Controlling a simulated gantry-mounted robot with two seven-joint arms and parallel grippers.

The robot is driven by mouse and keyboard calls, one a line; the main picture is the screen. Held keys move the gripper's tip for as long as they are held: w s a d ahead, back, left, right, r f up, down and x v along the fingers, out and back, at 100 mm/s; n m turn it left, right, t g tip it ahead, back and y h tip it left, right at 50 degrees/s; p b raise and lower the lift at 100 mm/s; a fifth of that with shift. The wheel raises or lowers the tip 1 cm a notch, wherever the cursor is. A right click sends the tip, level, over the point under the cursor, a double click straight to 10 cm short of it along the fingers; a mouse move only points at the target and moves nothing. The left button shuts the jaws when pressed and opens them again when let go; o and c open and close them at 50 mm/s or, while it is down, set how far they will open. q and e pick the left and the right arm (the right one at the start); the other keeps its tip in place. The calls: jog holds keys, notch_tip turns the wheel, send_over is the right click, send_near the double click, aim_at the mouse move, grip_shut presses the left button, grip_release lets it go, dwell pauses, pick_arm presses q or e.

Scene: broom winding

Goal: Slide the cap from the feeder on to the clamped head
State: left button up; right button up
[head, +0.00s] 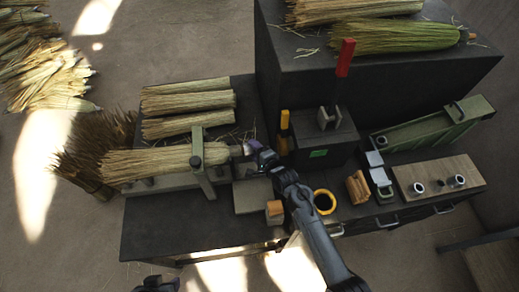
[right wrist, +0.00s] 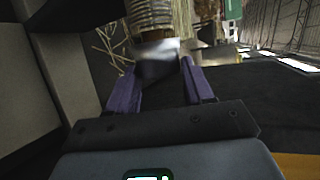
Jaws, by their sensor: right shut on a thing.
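The clamped head is a straw bundle (head: 155,163) lying flat in a grey clamp (head: 203,165) at the left of the bench. My right gripper (head: 252,150) is at its right end, with purple fingers shut on a grey metal cap. In the right wrist view the cap (right wrist: 158,60) sits between the fingertips, directly against the bound end of the head (right wrist: 152,15). I cannot tell how far the cap is over that end. The green sloping feeder (head: 435,128) stands at the right. Part of my left gripper (head: 157,284) shows at the bottom edge; its fingers are unclear.
Straw bundles (head: 188,102) lie behind the clamp. A dark block with a red-handled lever (head: 345,58) stands behind my right arm. A yellow ring (head: 324,202), wooden pieces (head: 358,187) and a board with metal cups (head: 437,170) are to the right.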

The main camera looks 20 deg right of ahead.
aim_at(248, 153)
jog(key=shift+w+a, duration=0.2)
jog(key=shift+a, duration=1.3)
jog(key=o, duration=1.1)
